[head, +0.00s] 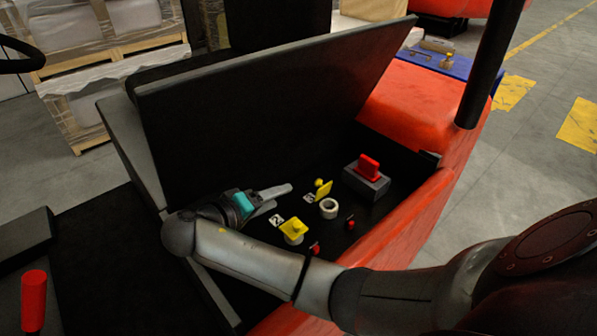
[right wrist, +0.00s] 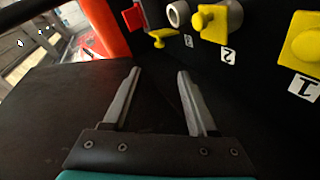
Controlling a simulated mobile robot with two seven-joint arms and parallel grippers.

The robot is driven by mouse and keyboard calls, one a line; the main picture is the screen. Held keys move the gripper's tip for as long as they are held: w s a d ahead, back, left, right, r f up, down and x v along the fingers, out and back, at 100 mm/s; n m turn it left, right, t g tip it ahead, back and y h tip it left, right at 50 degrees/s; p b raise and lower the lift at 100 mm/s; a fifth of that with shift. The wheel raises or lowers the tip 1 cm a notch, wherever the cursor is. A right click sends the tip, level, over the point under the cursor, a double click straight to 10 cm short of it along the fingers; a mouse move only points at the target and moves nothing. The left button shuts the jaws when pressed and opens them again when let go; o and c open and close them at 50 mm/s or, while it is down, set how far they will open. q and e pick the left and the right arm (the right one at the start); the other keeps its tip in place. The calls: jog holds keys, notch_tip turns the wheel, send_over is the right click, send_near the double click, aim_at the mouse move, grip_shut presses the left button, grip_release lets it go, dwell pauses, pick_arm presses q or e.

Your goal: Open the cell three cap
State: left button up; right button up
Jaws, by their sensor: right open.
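The cell three cap (head: 323,188) is yellow and stands swung off to one side of its pale round neck (head: 328,207), whose opening shows bare. In the right wrist view, the cap (right wrist: 163,38) and the uncovered neck (right wrist: 178,14) are by the label 3 (right wrist: 188,41). My right gripper (head: 281,197) is open and empty, left of that cap and apart from it. Its two spread fingers (right wrist: 159,72) have nothing between them. My left gripper is not in view.
Yellow caps sit on cell two (head: 293,227) and cell one (right wrist: 300,40). A red connector on a grey block (head: 367,184) and small red knobs (head: 350,222) stand in the bay. A raised dark lid (head: 260,105) leans behind. The red body wall (head: 425,215) bounds the right.

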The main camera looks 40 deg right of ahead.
aim_at(316, 183)
jog(key=x, duration=0.2)
jog(key=b+x, duration=0.1)
jog(key=x, duration=0.1)
jog(key=shift+s, duration=0.25)
jog(key=b+x, duration=0.2)
jog(key=x, duration=0.8)
jog(key=shift+a, duration=0.1)
jog(key=shift+w+d+f, duration=0.2)
jog(key=shift+w+d, duration=0.05)
jog(key=shift+d, duration=0.35)
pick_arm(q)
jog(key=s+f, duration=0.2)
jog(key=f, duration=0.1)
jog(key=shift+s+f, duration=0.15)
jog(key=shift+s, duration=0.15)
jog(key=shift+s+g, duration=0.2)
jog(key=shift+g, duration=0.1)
pick_arm(e)
jog(key=shift+c, duration=0.8)
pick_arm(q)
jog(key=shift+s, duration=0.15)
pick_arm(e)
grip_shut()
